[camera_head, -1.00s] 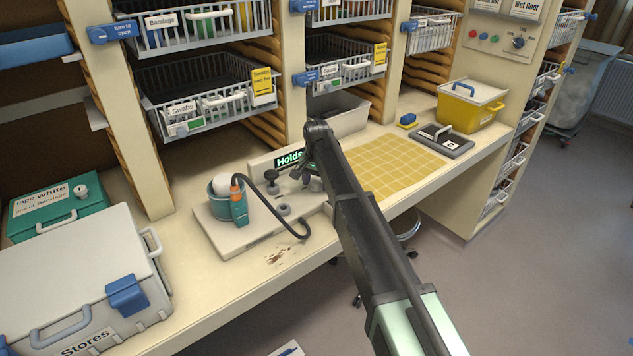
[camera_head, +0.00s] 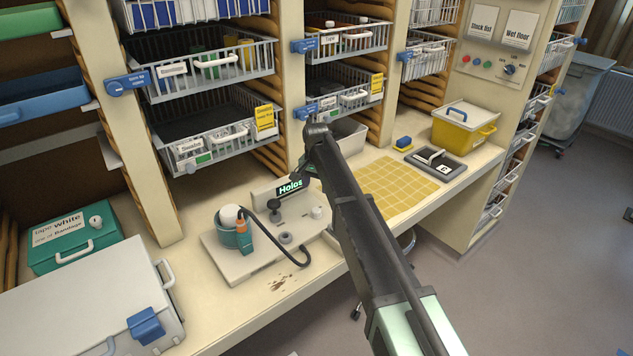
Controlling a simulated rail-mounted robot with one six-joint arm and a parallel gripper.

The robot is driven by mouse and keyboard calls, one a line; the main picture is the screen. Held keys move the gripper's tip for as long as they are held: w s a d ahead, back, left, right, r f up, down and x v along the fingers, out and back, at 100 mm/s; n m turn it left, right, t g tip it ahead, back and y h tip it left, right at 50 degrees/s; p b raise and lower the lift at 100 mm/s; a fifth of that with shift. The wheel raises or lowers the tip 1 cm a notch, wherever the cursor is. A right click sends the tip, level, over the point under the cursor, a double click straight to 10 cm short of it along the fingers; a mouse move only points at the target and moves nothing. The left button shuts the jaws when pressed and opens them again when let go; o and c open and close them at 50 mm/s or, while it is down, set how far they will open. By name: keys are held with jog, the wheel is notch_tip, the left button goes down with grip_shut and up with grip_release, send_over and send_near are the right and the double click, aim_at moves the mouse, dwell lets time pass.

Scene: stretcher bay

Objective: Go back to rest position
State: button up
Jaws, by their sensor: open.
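My arm (camera_head: 362,225) reaches from the lower right up to a dark joint (camera_head: 318,133) in front of the shelves. My gripper is not visible; the part of the arm beyond that joint is mostly hidden behind the arm. Near the joint, a light base plate (camera_head: 225,262) on the counter bears a teal cup (camera_head: 233,236) with a white ball-like top, an orange-and-teal piece with a dark cable, and small knobs. I see nothing held.
The counter (camera_head: 215,318) runs along the shelves. Wire baskets (camera_head: 215,140) jut out above. Open floor (camera_head: 535,260) lies at the right.

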jog(key=s+d+n, duration=0.1)
jog(key=s+d, duration=0.7)
jog(key=s, duration=0.4)
jog(key=s+d+f+n+b, duration=0.1)
jog(key=s+d+n, duration=0.1)
jog(key=s+d, duration=0.6)
jog(key=s+d+f+n+b, duration=0.1)
jog(key=s+d, duration=0.7)
jog(key=s, duration=0.8)
jog(key=shift+s, duration=0.3)
